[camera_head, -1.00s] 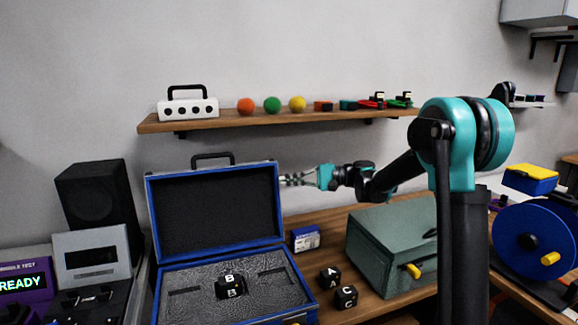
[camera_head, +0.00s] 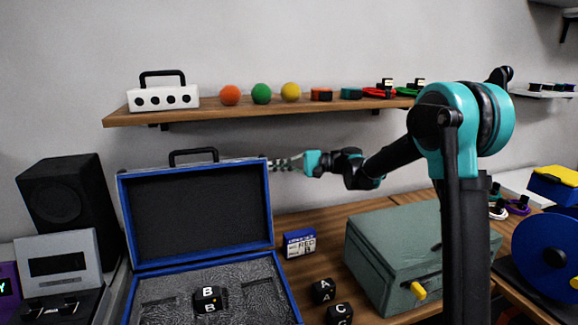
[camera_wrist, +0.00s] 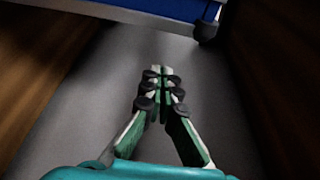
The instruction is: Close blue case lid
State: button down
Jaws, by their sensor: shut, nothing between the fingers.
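The blue case (camera_head: 284,292) stands open on the bench, its base partly cut off by the bottom edge of the head view. Its lid (camera_head: 196,215) stands upright, with a dark lining, blue rim and black handle (camera_head: 193,156) on top. A black block marked B (camera_head: 208,300) sits in the grey foam of the base. My gripper (camera_head: 272,164) is shut and empty, at the lid's upper right corner; whether it touches is unclear. In the wrist view my gripper's fingertips (camera_wrist: 161,72) meet, and a blue edge (camera_wrist: 165,8) crosses the top, apart from the fingers.
A small blue box (camera_head: 299,243) and black blocks A (camera_head: 323,291) and C (camera_head: 340,314) lie right of the case. A grey-green box (camera_head: 385,260) stands further right. A wooden shelf (camera_head: 215,115) with coloured balls hangs above the lid. A black speaker (camera_head: 65,200) is at left.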

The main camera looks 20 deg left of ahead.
jog(key=s, duration=0.4)
jog(key=shift+a+r, duration=0.1)
jog(key=shift+r, duration=0.3)
